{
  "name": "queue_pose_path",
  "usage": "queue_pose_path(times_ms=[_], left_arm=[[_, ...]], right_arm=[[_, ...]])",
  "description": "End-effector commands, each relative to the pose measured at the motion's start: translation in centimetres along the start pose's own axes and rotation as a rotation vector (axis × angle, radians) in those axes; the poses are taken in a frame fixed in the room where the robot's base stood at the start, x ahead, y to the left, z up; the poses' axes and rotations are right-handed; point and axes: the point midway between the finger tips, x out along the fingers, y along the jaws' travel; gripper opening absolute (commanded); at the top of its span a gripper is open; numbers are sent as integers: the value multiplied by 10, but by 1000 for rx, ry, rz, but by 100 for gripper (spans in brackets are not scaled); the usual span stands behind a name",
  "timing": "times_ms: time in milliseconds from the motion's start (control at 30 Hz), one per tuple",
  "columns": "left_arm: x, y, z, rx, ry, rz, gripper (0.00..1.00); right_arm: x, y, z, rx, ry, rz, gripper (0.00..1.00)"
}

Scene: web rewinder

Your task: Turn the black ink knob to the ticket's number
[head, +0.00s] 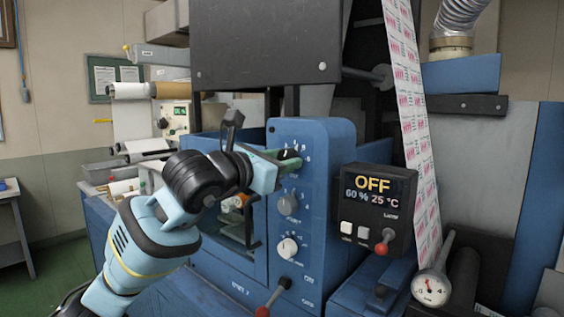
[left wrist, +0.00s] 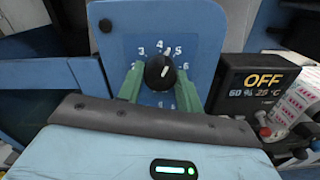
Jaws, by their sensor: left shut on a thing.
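The black ink knob (left wrist: 158,76) is on the blue panel (left wrist: 206,30), in the middle of a printed number dial. In the left wrist view its white pointer is tilted slightly right of straight up, around the gap between 4 and 5; I cannot tell exactly. My left gripper (left wrist: 160,86) has one green finger on each side of the knob and is shut on it. In the head view the left gripper (head: 284,161) reaches the top of the panel from the left, and its fingers partly hide the knob (head: 291,153). No readable ticket is visible. My right gripper is not in view.
Below on the panel are a grey knob (head: 288,204), a white knob (head: 287,248) and a red-tipped lever (head: 263,311). A black display box (head: 374,211) reading OFF, 60 % and 25 °C juts out at right. A printed web (head: 413,130) runs down behind it.

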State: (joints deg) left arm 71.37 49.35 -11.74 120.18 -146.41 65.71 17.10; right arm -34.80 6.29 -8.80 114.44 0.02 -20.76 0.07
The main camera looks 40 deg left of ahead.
Motion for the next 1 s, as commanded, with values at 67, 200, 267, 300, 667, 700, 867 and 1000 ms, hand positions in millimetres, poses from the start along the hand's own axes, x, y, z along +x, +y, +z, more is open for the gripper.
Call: queue_pose_path(times_ms=[67,200,267,300,667,700,867,1000], left_arm=[[0,0,0,75,0,1,13],[0,0,0,208,-1,1,13],[0,1,0,265,-1,2,13],[0,1,0,303,-1,2,13],[0,1,1,638,-2,1,13],[0,1,1,672,-2,1,13],[0,1,0,795,0,1,13],[0,1,1,879,-1,1,13]], right_arm=[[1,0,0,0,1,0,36],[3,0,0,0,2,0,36],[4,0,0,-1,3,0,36],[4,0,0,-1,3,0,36],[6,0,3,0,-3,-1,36],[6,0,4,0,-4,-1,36],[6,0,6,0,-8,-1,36],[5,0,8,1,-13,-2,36]])
